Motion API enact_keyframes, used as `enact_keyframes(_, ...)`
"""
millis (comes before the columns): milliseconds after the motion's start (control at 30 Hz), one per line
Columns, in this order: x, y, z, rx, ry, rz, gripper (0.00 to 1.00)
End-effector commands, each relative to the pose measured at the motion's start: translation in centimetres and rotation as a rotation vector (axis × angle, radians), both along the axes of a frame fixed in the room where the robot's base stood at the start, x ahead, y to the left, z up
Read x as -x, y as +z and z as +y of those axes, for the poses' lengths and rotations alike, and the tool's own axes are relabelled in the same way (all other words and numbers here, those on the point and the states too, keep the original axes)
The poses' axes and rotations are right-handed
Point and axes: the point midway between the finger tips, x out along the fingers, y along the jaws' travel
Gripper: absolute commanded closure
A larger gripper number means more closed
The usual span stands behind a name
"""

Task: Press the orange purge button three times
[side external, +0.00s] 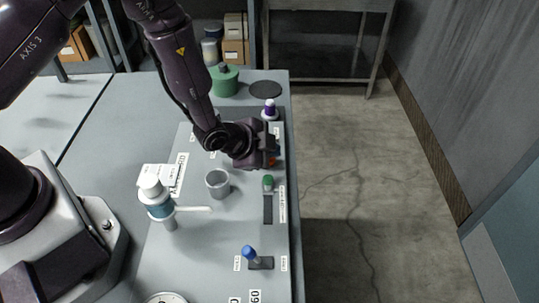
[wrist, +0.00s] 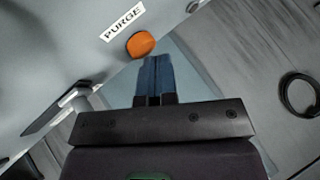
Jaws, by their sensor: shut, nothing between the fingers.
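The orange purge button (wrist: 141,44) shows in the wrist view as a round orange cap just beyond my fingertips. A white label reading PURGE (wrist: 122,21) lies beside it on the grey panel. My gripper (wrist: 154,60) is shut and empty, its blue-grey fingers side by side, pointing at the button's lower edge. I cannot tell whether the tips touch the button. In the side view my gripper (side external: 272,158) is over the panel's right part, and only a bit of the orange button (side external: 273,162) shows beside it.
A green-topped slider (side external: 267,183), a blue-topped lever (side external: 250,253) and a purple knob (side external: 270,110) stand on the panel. The panel's right edge drops to open floor (side external: 340,190).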

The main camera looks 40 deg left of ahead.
Motion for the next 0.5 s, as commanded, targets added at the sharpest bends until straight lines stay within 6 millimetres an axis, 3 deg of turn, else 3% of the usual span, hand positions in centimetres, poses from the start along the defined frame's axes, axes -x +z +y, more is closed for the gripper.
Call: enact_keyframes(500, 0.1, 1.7, 0.0, 0.0, 0.0, 0.001, 1.0)
